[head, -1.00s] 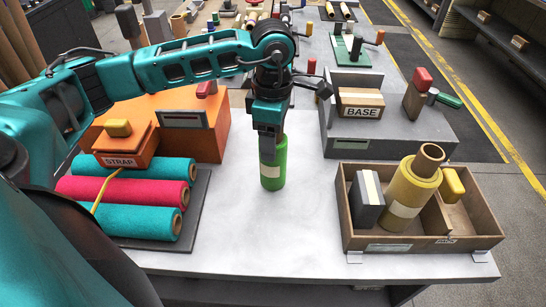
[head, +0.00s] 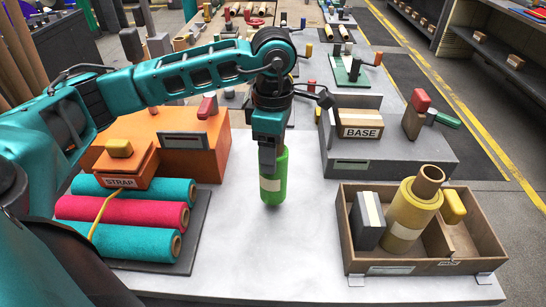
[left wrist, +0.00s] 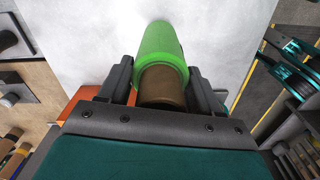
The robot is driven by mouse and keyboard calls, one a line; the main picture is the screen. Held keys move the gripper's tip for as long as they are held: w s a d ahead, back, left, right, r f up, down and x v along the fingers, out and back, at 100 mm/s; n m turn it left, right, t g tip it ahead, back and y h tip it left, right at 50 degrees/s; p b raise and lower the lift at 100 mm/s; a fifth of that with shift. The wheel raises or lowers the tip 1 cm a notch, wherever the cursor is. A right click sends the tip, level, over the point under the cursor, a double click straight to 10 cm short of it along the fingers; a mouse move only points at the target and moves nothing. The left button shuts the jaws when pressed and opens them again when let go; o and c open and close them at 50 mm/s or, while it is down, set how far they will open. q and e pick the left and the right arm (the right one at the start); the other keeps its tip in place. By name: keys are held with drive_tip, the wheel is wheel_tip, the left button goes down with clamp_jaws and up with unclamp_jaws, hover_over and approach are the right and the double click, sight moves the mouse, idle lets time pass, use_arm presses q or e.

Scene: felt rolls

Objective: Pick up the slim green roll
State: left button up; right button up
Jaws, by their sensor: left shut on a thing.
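The slim green roll (head: 273,178), with a pale band and a brown core, stands upright over the white tabletop in the head view. My left gripper (head: 268,152) points straight down and is shut on its upper end. In the left wrist view the green roll (left wrist: 160,42) extends away from me, its brown core end (left wrist: 163,84) between the two dark fingers. I cannot tell for sure how much gap lies under the roll. My right gripper is not in view.
Teal and red rolls (head: 125,215) lie on a dark mat at left, by an orange STRAP box (head: 122,182). A wooden crate (head: 425,268) at right holds a yellow roll (head: 410,215) and blocks. A grey BASE unit (head: 390,158) stands behind. White table around the roll is clear.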

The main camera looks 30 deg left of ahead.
use_arm(q)
wheel_tip(320, 180, up, 12)
wheel_tip(320, 180, up, 6)
drive_tip(key=shift+f+p, duration=0.25)
drive_tip(key=shift+p, duration=0.7)
drive_tip(key=shift+f, duration=0.1)
